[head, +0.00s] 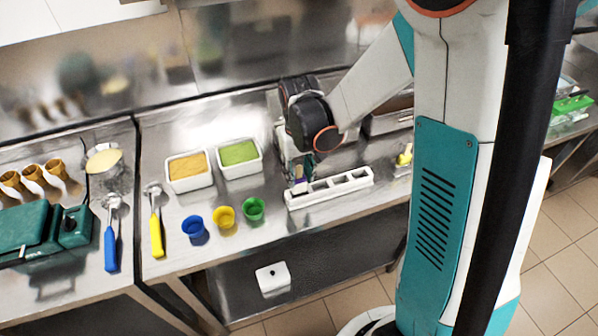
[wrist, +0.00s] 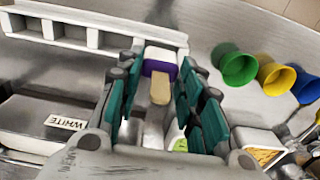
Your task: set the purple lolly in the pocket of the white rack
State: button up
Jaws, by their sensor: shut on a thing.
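The purple lolly (wrist: 161,69) shows between my finger pads in the wrist view, with its tan stick (wrist: 160,89) pointing toward the camera. My gripper (wrist: 157,82) is shut on it. In the head view a small bit of the purple lolly (head: 299,187) shows under my gripper (head: 300,176), at the left end of the white rack (head: 330,199). The rack has a row of square pockets, and it also shows in the wrist view (wrist: 78,44). The lolly is at the rack's end pocket; I cannot tell whether it is inside or just above.
Blue (head: 194,227), yellow (head: 223,216) and green (head: 253,208) cups stand left of the rack. Behind them are tubs of orange (head: 188,170) and green (head: 239,155) filling.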

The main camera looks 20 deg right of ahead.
aim_at(299, 178)
jog(key=shift+f+b, duration=1.8)
jog(key=shift+f, duration=0.1)
dwell(1.3)
dwell(0.4)
jog(key=o, duration=1.1)
jog(key=shift+r, duration=0.1)
notch_tip(299, 178, up, 12)
jog(key=shift+f, duration=0.1)
jog(key=shift+s, duration=0.1)
